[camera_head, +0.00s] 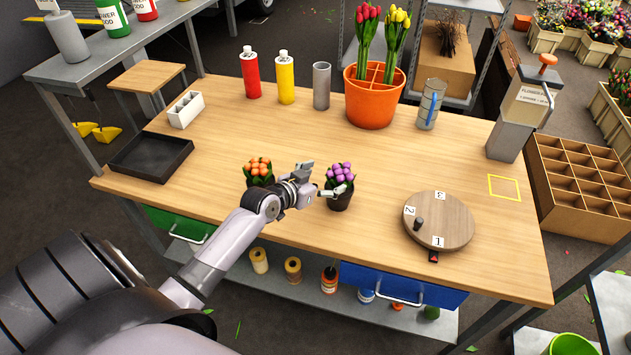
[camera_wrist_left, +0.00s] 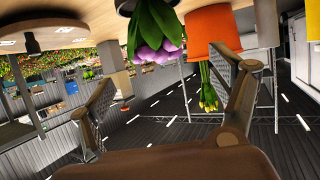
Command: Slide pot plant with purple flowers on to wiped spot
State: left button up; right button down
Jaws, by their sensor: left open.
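The pot plant with purple flowers (camera_head: 340,176) stands upright in a dark pot on the wooden table, near the middle of its front half. My left gripper (camera_head: 321,180) is open just left of it, with one finger close to the front of the plant. I cannot tell whether that finger touches it. In the left wrist view, which is upside down, the purple flowers (camera_wrist_left: 155,38) show beyond and between the spread fingers of the gripper (camera_wrist_left: 175,85). A yellow square outline (camera_head: 503,187) marks an empty spot at the table's right side. My right gripper is not in view.
A plant with orange flowers (camera_head: 258,168) stands left, partly behind my left arm. A round numbered turntable (camera_head: 439,221) lies between the purple plant and the yellow square, toward the front.

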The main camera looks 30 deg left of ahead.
pick_arm(q)
jog(key=v, duration=0.4)
jog(key=shift+w, duration=0.1)
jog(key=shift+d, duration=0.1)
dwell(0.3)
